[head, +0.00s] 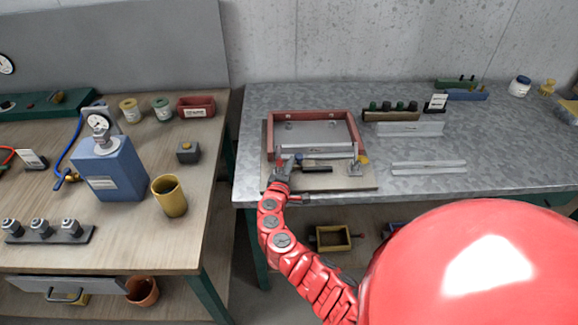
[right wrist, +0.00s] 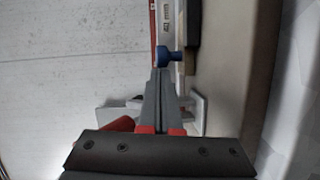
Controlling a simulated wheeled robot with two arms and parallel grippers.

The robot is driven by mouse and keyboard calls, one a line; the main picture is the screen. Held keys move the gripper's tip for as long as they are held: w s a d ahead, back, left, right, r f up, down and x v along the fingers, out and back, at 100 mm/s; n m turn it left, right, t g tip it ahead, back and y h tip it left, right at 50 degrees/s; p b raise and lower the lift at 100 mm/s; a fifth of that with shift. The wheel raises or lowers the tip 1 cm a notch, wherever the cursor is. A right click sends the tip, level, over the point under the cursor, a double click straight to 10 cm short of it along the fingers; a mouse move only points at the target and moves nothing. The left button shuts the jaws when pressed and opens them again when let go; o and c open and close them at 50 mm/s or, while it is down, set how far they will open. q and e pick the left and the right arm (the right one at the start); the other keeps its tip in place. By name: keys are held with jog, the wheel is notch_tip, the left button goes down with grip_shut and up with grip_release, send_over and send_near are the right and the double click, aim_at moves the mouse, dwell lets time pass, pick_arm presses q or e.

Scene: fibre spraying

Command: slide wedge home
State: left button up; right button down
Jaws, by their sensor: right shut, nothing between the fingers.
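A red frame (head: 313,115) with a pale flat panel inside lies on a brown board (head: 368,181) on the grey bench. A light metal bar (head: 335,151) runs along its front side. A small blue piece (head: 299,157) sits at that bar's left end, and a dark bar (head: 318,169) lies just in front. I cannot tell which part is the wedge. My right gripper (head: 283,163) is at the frame's front left corner. In the right wrist view its fingers (right wrist: 164,78) are closed together and empty, their tips right by a blue knob (right wrist: 171,57); contact is unclear.
Metal angle strips (head: 429,167) and a rack of dark knobs (head: 391,114) lie to the right. The left table holds a blue canister (head: 110,168) and a yellow cup (head: 170,196).

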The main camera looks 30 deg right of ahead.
jog(key=s+d, duration=0.1)
jog(key=d, duration=0.1)
jog(key=s+d+b, duration=0.1)
jog(key=d, duration=0.1)
jog(key=shift+s+d, duration=0.1)
jog(key=shift+s, duration=0.25)
jog(key=shift+s+d, duration=0.2)
jog(key=shift+d, duration=0.1)
jog(key=shift+a, duration=0.15)
